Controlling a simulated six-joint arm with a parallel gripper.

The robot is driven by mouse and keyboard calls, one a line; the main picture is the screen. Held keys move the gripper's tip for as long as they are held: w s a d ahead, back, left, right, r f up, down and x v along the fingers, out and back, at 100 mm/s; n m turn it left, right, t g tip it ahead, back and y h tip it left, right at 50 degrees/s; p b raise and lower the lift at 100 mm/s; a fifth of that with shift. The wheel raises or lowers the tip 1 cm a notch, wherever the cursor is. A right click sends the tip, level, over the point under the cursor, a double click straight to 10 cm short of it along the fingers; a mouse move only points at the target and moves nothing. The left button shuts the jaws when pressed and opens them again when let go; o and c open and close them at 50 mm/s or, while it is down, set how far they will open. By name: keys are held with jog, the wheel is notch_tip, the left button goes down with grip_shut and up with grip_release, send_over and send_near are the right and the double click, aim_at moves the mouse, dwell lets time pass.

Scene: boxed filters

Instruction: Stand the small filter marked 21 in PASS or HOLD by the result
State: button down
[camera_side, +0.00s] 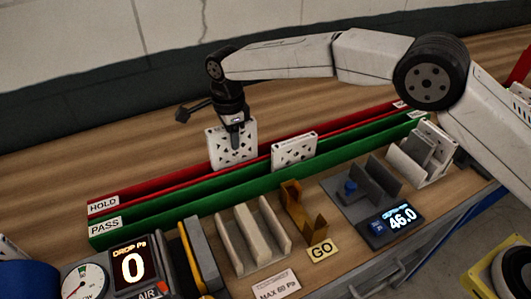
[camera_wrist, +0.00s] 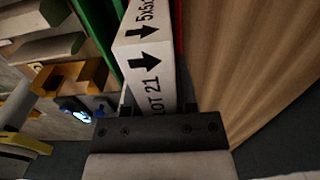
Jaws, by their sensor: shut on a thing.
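My gripper (camera_side: 236,138) points down and is shut on a white filter (camera_side: 220,152) with dark openings in its face. In the wrist view the filter's edge (camera_wrist: 150,70) reads LOT 21, with black arrows. It is upright at the back, over the red HOLD channel (camera_side: 140,192); I cannot tell whether its lower edge rests on the floor of the channel. The green PASS channel (camera_side: 150,222) runs parallel in front. Another white filter (camera_side: 294,152) stands to the right in the rack; its lower part is hidden by the green wall.
In front stand a DROP Pa display (camera_side: 133,266) reading 0, a pale slotted stand (camera_side: 252,235), a yellow GO gauge (camera_side: 302,212), a MAX 60 Pa plate (camera_side: 276,285) and a display (camera_side: 392,225) reading 46.0. The table behind the rack is clear.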

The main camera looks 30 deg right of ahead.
jog(key=shift+f, duration=2.2)
jog(key=shift+f, duration=0.15)
jog(key=shift+c, duration=2)
grip_release()
notch_tip(320, 180, up, 12)
jog(key=shift+r, duration=0.2)
